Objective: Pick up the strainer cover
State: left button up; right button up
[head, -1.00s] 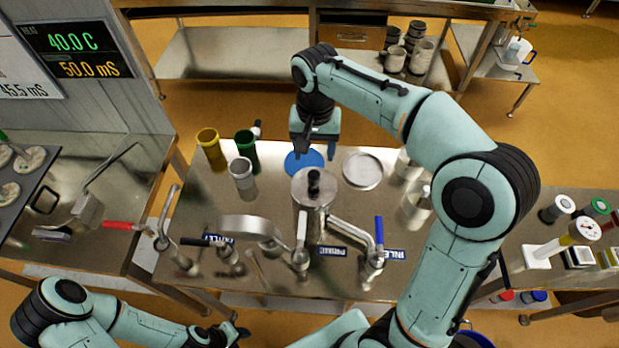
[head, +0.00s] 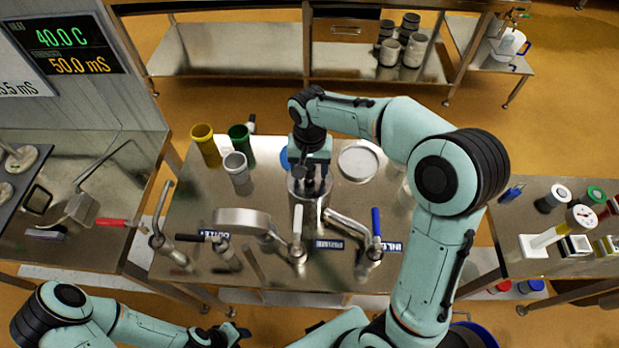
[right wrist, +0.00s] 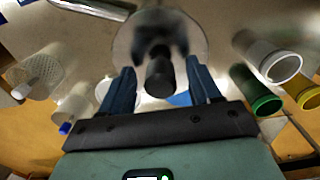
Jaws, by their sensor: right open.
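The strainer cover (head: 294,188) is a round metal lid with a black knob, on top of an upright metal cylinder (head: 307,218) at the middle of the steel table. In the right wrist view the shiny cover (right wrist: 126,45) lies beyond the fingertips, with its black knob (right wrist: 160,76) between the fingers. My right gripper (head: 311,182) points down over the cover, open, with one finger on each side of the knob. I see no contact. My left gripper (head: 236,333) is low at the bottom edge, away from the cover; its jaw opening is unclear.
Yellow (head: 207,147), green (head: 241,140) and white (head: 237,169) cups stand left of the cylinder. A round metal dish (head: 358,161) lies to its right. Pipes and valves with a blue handle (head: 376,222) and a white handle (head: 297,224) stand in front.

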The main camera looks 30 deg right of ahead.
jog(key=shift+c, duration=0.3)
jog(key=c, duration=1)
jog(key=shift+r, duration=0.1)
grip_shut()
